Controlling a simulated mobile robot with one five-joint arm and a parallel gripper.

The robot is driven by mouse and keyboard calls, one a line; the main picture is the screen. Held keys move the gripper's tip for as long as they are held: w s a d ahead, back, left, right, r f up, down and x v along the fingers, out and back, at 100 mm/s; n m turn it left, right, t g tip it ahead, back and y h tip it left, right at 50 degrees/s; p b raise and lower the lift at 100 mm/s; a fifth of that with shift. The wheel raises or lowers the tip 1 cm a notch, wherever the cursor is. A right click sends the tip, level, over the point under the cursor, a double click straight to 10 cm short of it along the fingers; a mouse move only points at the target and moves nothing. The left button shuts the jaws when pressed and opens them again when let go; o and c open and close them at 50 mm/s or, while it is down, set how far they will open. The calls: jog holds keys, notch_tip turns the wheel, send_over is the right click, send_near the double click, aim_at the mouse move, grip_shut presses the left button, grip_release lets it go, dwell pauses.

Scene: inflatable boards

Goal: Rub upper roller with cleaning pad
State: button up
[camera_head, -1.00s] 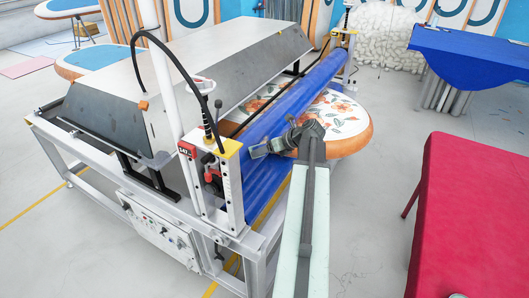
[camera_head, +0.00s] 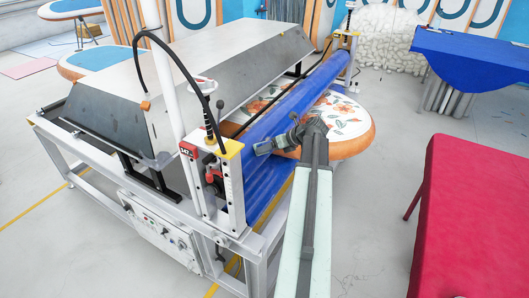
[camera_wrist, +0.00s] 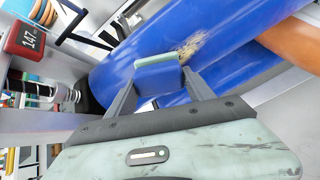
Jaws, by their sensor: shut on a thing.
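The upper roller (camera_head: 292,99) is a long blue cylinder on the machine's right side; in the wrist view it is the large blue surface (camera_wrist: 190,30). A tan dirty patch (camera_wrist: 195,45) shows on it there. My gripper (camera_head: 266,148) is beside the near part of the roller. A lower blue roller (camera_head: 266,183) sits beneath.
A grey end post with a yellow cap (camera_head: 228,150) and red display (camera_head: 188,149) stands left of my gripper. A floral board (camera_head: 347,125) lies behind it. A red table (camera_head: 475,220) stands right, with clear floor between.

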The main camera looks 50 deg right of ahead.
jog(key=shift+w+d, duration=0.25)
jog(key=shift+d, duration=0.5)
jog(key=shift+w+d, duration=0.25)
jog(key=shift+d, duration=0.5)
jog(key=shift+w+d, duration=0.2)
jog(key=shift+d, duration=0.7)
jog(key=shift+w+d, duration=0.15)
jog(key=shift+d, duration=0.7)
jog(key=shift+d, duration=0.1)
jog(key=shift+w+d, duration=0.2)
jog(key=shift+d, duration=0.5)
jog(key=shift+w+d, duration=0.2)
jog(key=shift+d, duration=0.5)
jog(key=shift+s+a+f, duration=0.1)
jog(key=shift+s+a, duration=0.4)
jog(key=shift+a, duration=1.6)
jog(key=shift+s+a+r, duration=0.1)
jog(key=shift+s+a, duration=0.4)
jog(key=shift+a, duration=1.65)
jog(key=shift+s+a+f, duration=0.1)
jog(key=shift+s+a, duration=0.4)
jog(key=shift+a, duration=1.6)
